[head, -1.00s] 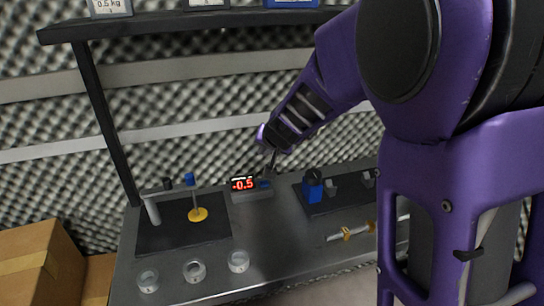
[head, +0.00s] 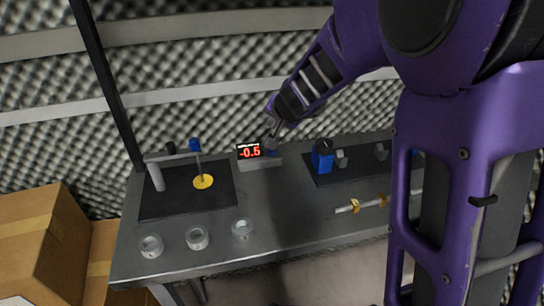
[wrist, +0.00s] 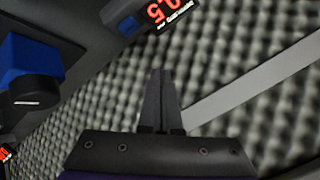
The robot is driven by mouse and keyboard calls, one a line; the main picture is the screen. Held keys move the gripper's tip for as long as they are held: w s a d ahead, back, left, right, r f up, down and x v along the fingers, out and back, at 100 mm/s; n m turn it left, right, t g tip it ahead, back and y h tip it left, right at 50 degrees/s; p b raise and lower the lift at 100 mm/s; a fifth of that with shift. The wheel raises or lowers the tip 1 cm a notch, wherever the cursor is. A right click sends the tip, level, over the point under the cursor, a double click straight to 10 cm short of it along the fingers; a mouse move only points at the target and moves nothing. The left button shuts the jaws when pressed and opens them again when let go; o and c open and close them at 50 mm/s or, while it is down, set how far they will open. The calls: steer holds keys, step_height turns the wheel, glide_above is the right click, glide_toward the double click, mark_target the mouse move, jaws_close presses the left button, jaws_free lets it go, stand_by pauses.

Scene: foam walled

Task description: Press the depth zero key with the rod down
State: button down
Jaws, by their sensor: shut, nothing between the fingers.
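The depth display (head: 249,150) sits at the back of the bench and reads -0.5 in red. The blue key beside it shows in the wrist view (wrist: 128,26); in the head view it is partly hidden behind my fingertips. My gripper (head: 272,138) is shut and empty, just above and right of the display. In the wrist view its closed fingers (wrist: 161,74) point toward the foam wall, apart from the key. The rod (head: 199,162), with a blue top, stands upright at the grey stand (head: 156,176), its lower end at a yellow disc (head: 203,182).
Several clear ring-like dishes (head: 198,238) stand along the front left of the bench. A dark board with a blue block (head: 322,160) lies to the right, also seen in the wrist view (wrist: 32,62). Cardboard boxes (head: 32,235) are at left. Foam wall (head: 190,75) is behind.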

mark_target(273, 157)
step_height(273, 157, down, 4)
steer(key=shift+d+r+b, duration=0.1)
steer(key=shift+b, duration=1.1)
steer(key=shift+f+b, duration=0.3)
steer(key=shift+f, duration=0.8)
steer(key=shift+f, duration=0.15)
steer(key=shift+f, duration=0.35)
steer(key=shift+f, duration=0.5)
stand_by(0.9)
steer(key=shift+r, duration=0.1)
steer(key=shift+r+p, duration=0.85)
steer(key=shift+p, duration=0.25)
steer(key=shift+r, duration=0.1)
step_height(273, 157, up, 5)
steer(key=p, duration=0.5)
